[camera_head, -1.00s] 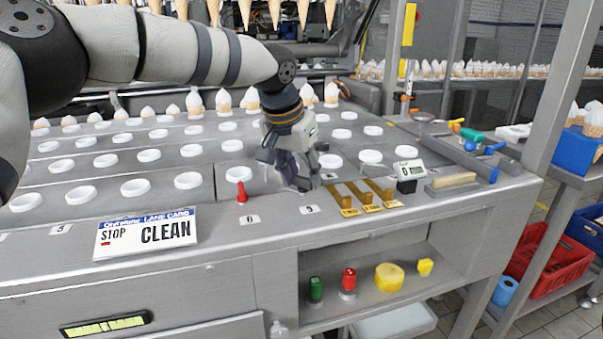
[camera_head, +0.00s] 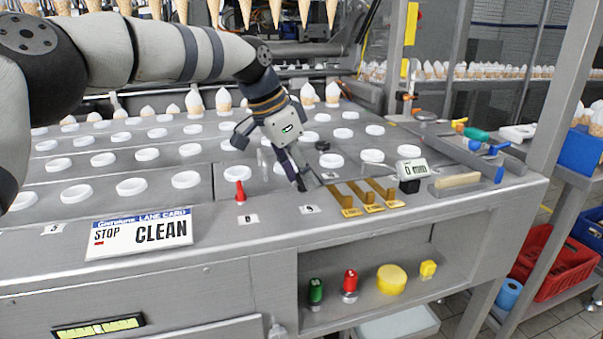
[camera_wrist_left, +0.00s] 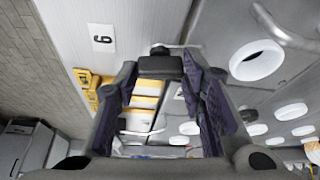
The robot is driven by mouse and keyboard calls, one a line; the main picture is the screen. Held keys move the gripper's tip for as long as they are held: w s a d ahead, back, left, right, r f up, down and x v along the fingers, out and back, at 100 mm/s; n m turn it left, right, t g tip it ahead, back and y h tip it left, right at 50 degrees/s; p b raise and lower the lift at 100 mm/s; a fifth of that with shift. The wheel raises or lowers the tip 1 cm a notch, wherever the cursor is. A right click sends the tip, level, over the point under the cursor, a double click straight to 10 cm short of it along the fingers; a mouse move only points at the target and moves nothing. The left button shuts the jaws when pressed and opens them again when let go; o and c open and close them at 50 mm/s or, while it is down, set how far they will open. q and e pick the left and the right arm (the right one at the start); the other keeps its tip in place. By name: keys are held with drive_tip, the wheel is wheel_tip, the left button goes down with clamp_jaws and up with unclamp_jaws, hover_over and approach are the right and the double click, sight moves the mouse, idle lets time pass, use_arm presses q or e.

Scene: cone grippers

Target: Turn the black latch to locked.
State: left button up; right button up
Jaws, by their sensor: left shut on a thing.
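My left gripper (camera_head: 299,182) reaches down onto the grey machine deck, between the red cone and the yellow strips. In the left wrist view its two fingers (camera_wrist_left: 163,78) are closed about a small black block, which appears to be the black latch (camera_wrist_left: 160,66). In the head view the latch is mostly hidden by the fingers and hard to tell from them. Its locked or unlocked marking cannot be read. My right gripper is not in view.
A red cone (camera_head: 240,192) stands left of the gripper. Yellow strips (camera_head: 382,188) and a small counter display (camera_head: 411,172) are to the right. White round cups (camera_head: 186,180) fill the deck behind. A lane card (camera_head: 139,233) stands at the front left.

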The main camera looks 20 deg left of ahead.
use_arm(q)
drive_tip(key=shift+f+m, duration=0.1)
drive_tip(key=shift+m, duration=0.4)
drive_tip(key=o, duration=1.1)
drive_tip(key=shift+o, duration=0.2)
drive_tip(key=v, duration=1.2)
drive_tip(key=shift+w, duration=0.2)
